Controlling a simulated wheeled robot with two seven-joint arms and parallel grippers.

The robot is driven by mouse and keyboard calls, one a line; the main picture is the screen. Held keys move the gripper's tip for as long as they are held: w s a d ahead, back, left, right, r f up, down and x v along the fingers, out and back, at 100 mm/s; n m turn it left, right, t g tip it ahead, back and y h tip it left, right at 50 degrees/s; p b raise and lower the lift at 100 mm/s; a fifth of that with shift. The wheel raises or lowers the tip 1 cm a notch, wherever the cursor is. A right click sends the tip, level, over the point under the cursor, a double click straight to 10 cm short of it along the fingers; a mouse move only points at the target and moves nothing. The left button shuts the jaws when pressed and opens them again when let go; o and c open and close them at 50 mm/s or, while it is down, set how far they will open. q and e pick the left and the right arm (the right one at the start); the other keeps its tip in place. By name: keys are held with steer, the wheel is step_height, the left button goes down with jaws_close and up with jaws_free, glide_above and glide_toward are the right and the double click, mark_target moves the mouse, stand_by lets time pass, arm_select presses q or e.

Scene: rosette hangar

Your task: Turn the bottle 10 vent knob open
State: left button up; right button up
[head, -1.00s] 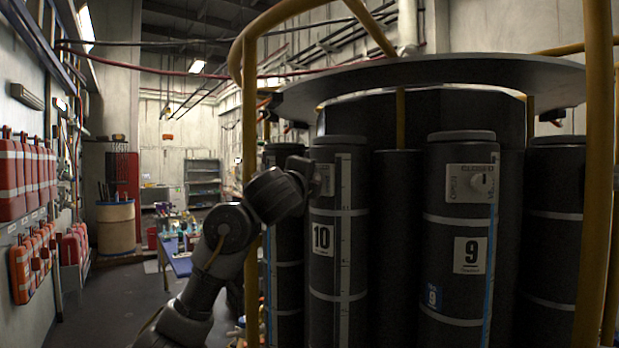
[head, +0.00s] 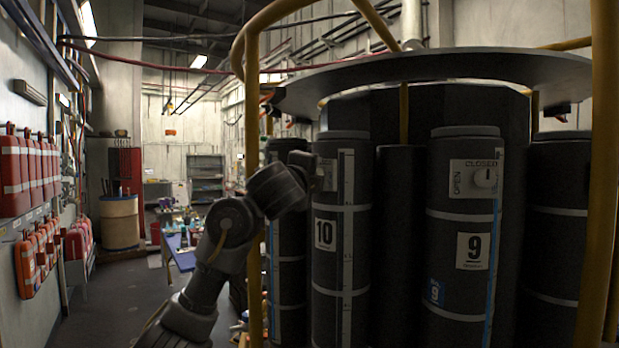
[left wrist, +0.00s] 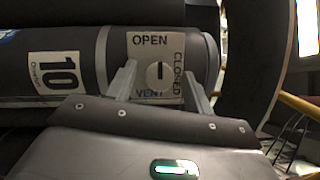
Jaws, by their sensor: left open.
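Bottle 10 (head: 325,270) is a dark upright cylinder with a white "10" label, behind the yellow frame. In the left wrist view bottle 10 (left wrist: 83,55) lies sideways. Its pale vent plate (left wrist: 140,52) reads OPEN at the top, CLOSED at the right and VENT below. The round vent knob (left wrist: 153,80) has a dark mark running up and down in the picture, towards OPEN. My left gripper (left wrist: 160,70) is open, its fingers on either side of the knob. I cannot tell whether they touch it. In the head view my left wrist hides much of the plate.
Bottle 9 (head: 455,225) stands to the right with its own vent plate and knob. Yellow posts (head: 253,200) and a grey round top (head: 450,68) surround the bottles. Orange cases (head: 15,175) hang on the left wall. The floor (head: 100,300) at left is clear.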

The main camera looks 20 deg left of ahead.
arm_select(q)
steer(key=s+b, duration=0.3)
steer(key=s, duration=0.7)
steer(key=shift+s+a+f+b, duration=0.3)
steer(key=shift+f, duration=0.15)
